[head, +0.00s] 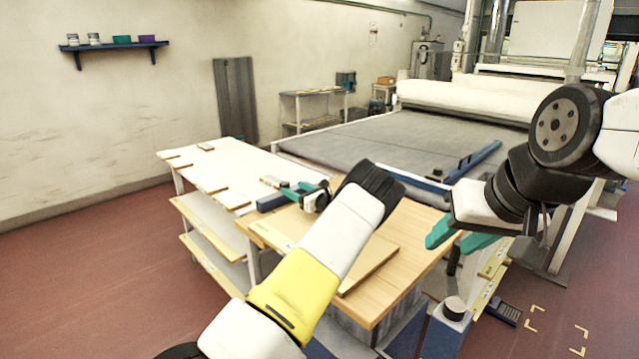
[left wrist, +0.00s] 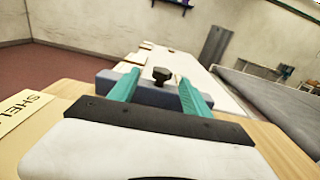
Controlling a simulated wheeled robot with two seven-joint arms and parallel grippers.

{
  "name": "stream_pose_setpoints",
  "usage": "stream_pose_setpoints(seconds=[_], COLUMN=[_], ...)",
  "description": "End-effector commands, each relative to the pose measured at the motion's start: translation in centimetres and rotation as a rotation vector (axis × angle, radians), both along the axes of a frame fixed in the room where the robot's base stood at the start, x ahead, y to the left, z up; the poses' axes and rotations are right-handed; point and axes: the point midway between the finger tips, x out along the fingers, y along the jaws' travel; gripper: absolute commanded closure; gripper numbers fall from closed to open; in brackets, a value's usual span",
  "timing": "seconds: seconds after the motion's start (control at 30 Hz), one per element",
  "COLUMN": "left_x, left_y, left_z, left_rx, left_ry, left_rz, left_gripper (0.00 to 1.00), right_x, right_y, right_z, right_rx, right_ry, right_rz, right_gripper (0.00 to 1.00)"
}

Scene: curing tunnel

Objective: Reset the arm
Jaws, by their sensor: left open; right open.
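My left arm reaches up from the bottom of the head view, over the wooden table (head: 405,250). My left gripper (head: 304,190) has teal fingers, partly hidden by my wrist, at the table's far left side. In the left wrist view its fingers (left wrist: 160,94) are spread apart. A dark knob (left wrist: 161,74) on a blue-grey block (left wrist: 150,92) shows between them; I cannot tell whether they touch the block.
A white table (head: 225,170) with small wooden pieces adjoins on the left. A flat board (head: 370,262) lies beneath my left arm. The wide grey conveyor (head: 390,140) lies behind. A blue pedestal (head: 445,330) stands at the front right. The red floor at left is clear.

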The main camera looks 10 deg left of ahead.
Motion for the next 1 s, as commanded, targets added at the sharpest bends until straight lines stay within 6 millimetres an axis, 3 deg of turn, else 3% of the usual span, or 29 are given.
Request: stream_pose_setpoints(seconds=[0.17,0.3,0.47,0.67,1.0], left_x=[-3.1,-7.9,-13.9,-21.5,-34.0], left_y=[4.2,7.8,9.5,8.7,3.1], left_z=[2.6,4.8,6.7,9.3,14.9], left_rx=[-0.195,-0.454,-0.757,-1.116,-1.663], left_ry=[-0.071,-0.165,-0.280,-0.420,-0.625], left_rz=[0.137,0.306,0.492,0.698,0.979], left_gripper=[0.44,0.44,0.44,0.44,0.44], right_x=[0.0,0.0,0.0,0.0,0.0], right_y=[0.0,0.0,0.0,0.0,0.0], right_z=[0.0,0.0,0.0,0.0,0.0], right_rx=[0.000,0.000,0.000,0.000,0.000], right_ry=[0.000,0.000,0.000,0.000,0.000], right_rz=[0.000,0.000,0.000,0.000,0.000], right_gripper=[0.56,0.56,0.56,0.56,0.56])
